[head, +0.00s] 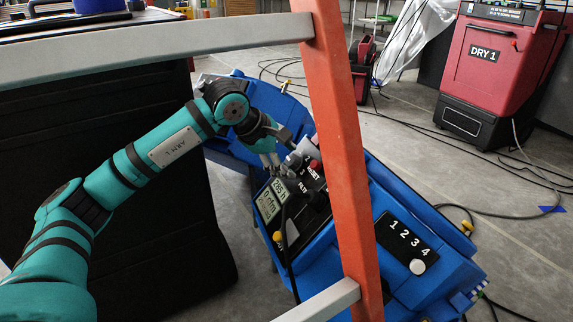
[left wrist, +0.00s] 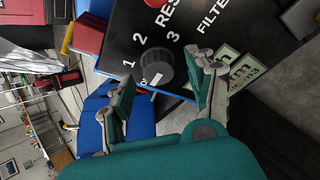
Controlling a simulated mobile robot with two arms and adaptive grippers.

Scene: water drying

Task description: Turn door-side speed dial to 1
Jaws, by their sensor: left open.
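A dark round dial (left wrist: 157,65) sits on a black panel (left wrist: 195,25) marked 1, 2, 3, RESET and FILTER in the left wrist view. A white mark shows on its lower side; which number it is set to, I cannot tell. My left gripper (left wrist: 165,80) is open, with one finger on each side of the dial; contact is not clear. In the head view my left gripper (head: 280,152) is over the panel of the blue machine (head: 395,195), hiding most of the dial. My right gripper is not in view.
An orange post (head: 340,150) and grey rails (head: 150,47) cross in front of the machine. A lit display (head: 271,200) and a black cable lie close to the gripper. A red DRY 1 unit (head: 490,60) stands at the back right, with cables on the floor.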

